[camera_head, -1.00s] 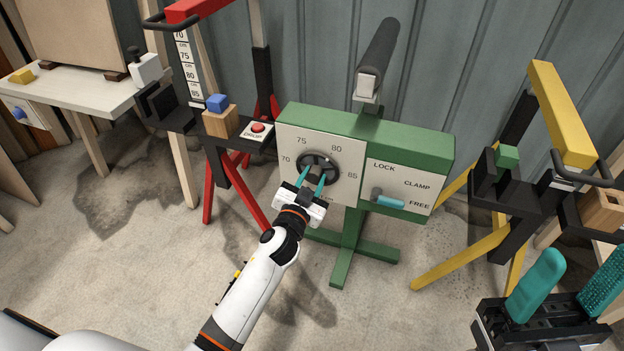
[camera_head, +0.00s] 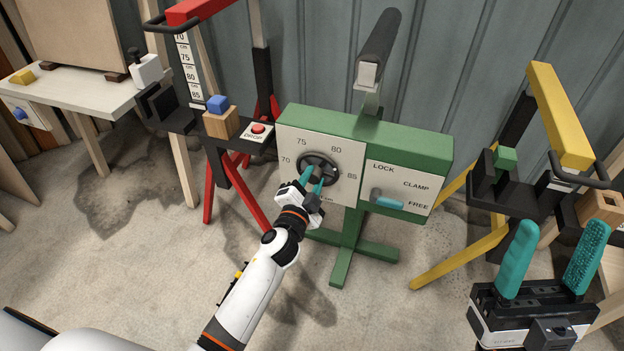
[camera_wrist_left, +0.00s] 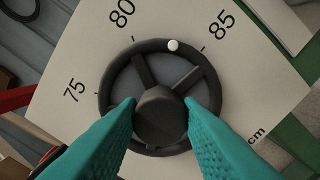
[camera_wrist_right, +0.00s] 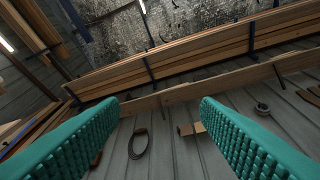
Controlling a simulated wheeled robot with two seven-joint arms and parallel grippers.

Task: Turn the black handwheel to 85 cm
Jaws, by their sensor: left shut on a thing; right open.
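The black handwheel (camera_head: 330,159) sits on the white dial plate (camera_head: 346,190) of the green stand. In the left wrist view, its white dot (camera_wrist_left: 173,45) lies between the 80 and 85 marks, a little nearer 85. My left gripper (camera_head: 314,178) is shut on the wheel's dark central hub (camera_wrist_left: 160,115), one teal finger on each side. My right gripper (camera_head: 543,262) is open and empty at the lower right, away from the wheel. The lower part of the dial is partly hidden by my left gripper.
A LOCK/CLAMP/FREE panel with a teal-handled lever (camera_head: 388,201) is right of the dial, the lever near FREE. A red DROP button (camera_head: 258,129) is left of it. A red stand (camera_head: 208,190) and a yellow stand (camera_head: 560,115) flank the green one.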

